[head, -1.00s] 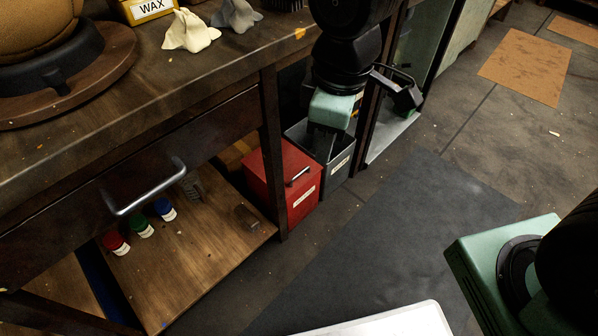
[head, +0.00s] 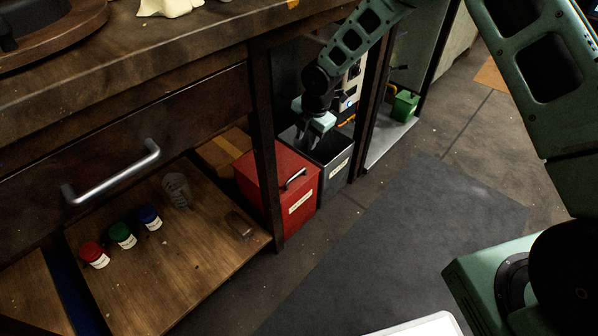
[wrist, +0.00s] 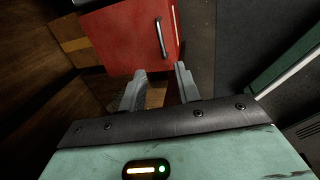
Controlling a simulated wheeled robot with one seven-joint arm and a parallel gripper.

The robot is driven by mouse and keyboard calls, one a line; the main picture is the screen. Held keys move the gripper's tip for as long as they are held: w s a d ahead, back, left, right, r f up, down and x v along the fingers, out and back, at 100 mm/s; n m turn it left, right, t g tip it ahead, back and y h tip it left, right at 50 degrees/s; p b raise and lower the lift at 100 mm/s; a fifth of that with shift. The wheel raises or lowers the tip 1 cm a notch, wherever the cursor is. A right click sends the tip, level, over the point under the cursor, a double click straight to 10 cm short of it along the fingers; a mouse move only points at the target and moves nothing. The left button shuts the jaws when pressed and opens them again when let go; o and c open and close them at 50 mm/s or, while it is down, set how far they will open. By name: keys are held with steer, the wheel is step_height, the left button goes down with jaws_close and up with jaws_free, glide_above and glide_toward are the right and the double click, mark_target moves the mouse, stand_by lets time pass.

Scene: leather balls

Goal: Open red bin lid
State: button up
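The red bin (head: 273,168) stands on the floor under the workbench, behind a table leg. Its red lid looks shut, with a dark metal bar handle (head: 294,179) on top and a pale label on the front. In the wrist view the red lid (wrist: 120,38) and its handle (wrist: 160,38) lie beyond my fingertips, toward the top. My gripper (head: 316,143) is over the open grey bin, behind and to the right of the red one. In the wrist view my gripper (wrist: 160,84) has its fingers apart, with nothing between them and not touching the handle.
The open grey bin (head: 339,174) stands beside the red one. The table leg (head: 264,150) and bench edge are close by. A lower shelf (head: 190,262) holds several small jars. The dark floor mat (head: 400,225) in front is clear.

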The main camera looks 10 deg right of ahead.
mark_target(298, 173)
steer(key=f+b, duration=0.1)
steer(key=f, duration=0.4)
steer(key=w+a+f+b, duration=0.1)
steer(key=f+b, duration=0.1)
steer(key=f, duration=0.3)
steer(key=w+f+b, duration=0.1)
steer(key=f+b, duration=0.1)
steer(key=f, duration=0.3)
steer(key=shift+w+a+f, duration=0.25)
steer(key=shift+a+f, duration=0.1)
steer(key=shift+a, duration=0.05)
steer(key=shift+c, duration=0.3)
steer(key=shift+r, duration=0.1)
jaws_close()
